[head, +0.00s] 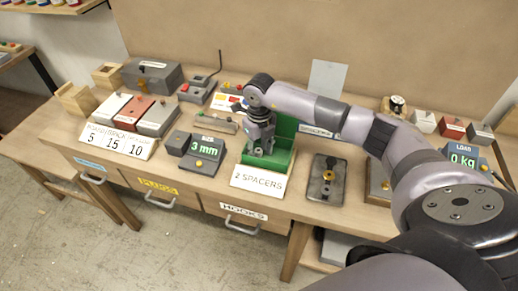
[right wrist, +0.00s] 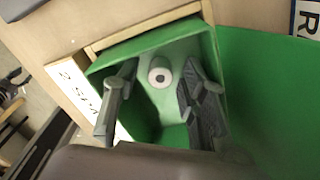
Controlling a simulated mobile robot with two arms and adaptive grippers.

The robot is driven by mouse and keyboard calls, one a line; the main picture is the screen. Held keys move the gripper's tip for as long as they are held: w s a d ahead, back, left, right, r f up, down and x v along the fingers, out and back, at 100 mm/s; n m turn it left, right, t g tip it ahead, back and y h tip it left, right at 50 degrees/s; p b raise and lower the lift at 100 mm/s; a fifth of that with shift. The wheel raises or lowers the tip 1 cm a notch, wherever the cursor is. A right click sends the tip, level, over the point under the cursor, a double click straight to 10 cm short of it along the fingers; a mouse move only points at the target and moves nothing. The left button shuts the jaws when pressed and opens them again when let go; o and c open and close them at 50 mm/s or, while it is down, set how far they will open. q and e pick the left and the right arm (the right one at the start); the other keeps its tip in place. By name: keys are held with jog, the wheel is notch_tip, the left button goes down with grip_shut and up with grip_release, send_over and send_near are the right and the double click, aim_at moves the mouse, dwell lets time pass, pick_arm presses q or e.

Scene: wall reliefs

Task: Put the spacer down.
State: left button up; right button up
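A small pale ring-shaped spacer (right wrist: 160,76) with a dark hole lies in the green bin (right wrist: 148,42), near its far wall. The bin also shows in the head view (head: 284,160), behind a white card reading "2 SPACERS" (head: 257,181). My right gripper (head: 258,150) points down into the bin. In the right wrist view its two fingers (right wrist: 157,108) are wide apart, with the spacer beyond and between them, touching neither. In the head view the spacer is hidden by the bin and gripper. My left gripper is not in view.
A gauge reading "3 mm" (head: 205,148) stands left of the bin. Blocks marked 5, 15 and 10 (head: 133,113) stand at left, and a "0 kg" load display (head: 463,159) at right.

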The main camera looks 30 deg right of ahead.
aim_at(260, 151)
jog(key=shift+r, duration=0.2)
jog(key=shift+w+r, duration=0.1)
jog(key=shift+r, duration=0.15)
notch_tip(260, 151, up, 12)
jog(key=b, duration=0.3)
jog(key=shift+f, duration=0.25)
jog(key=shift+d, duration=0.1)
